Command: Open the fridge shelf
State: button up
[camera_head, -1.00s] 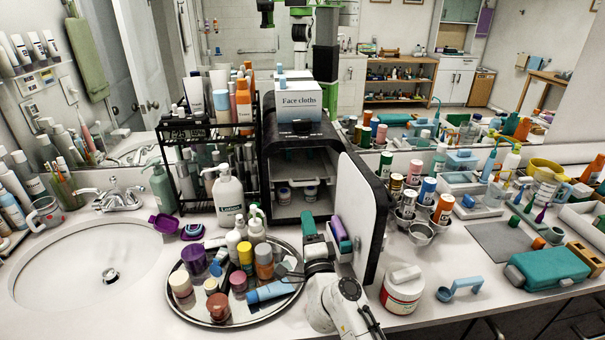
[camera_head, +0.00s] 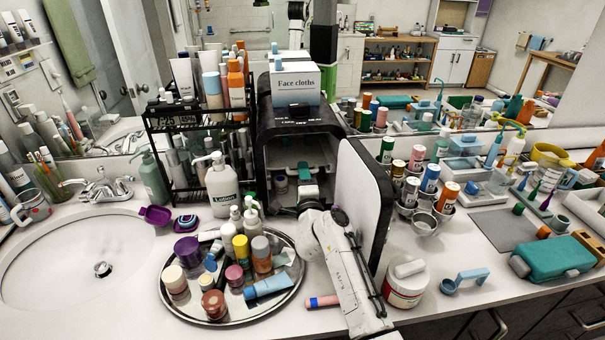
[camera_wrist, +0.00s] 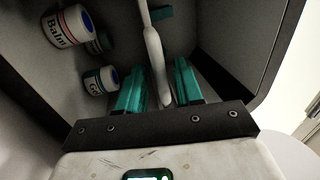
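The small black fridge (camera_head: 262,160) stands on the counter with its door (camera_head: 362,190) swung open to the right. My gripper (camera_head: 305,180) is inside the fridge opening in the head view; my forearm partly covers the interior. In the wrist view, the teal fingers of my gripper (camera_wrist: 158,88) stand apart on either side of a pale bar, which looks like the edge of the fridge shelf (camera_wrist: 156,62). Contact with it is unclear. A balm jar (camera_wrist: 66,27) and a second white jar (camera_wrist: 99,80) are inside, left of the fingers.
A round mirror tray (camera_head: 212,322) with several bottles and jars lies left of my forearm. A white tub (camera_head: 406,284) stands right of it, near the open door. A face cloths box (camera_head: 296,84) sits on the fridge. A black rack (camera_head: 150,128) stands at left.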

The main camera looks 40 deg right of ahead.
jog(key=shift+w+d+r, duration=0.15)
jog(key=shift+w+d, duration=0.25)
jog(key=shift+w, duration=0.2)
grip_shut()
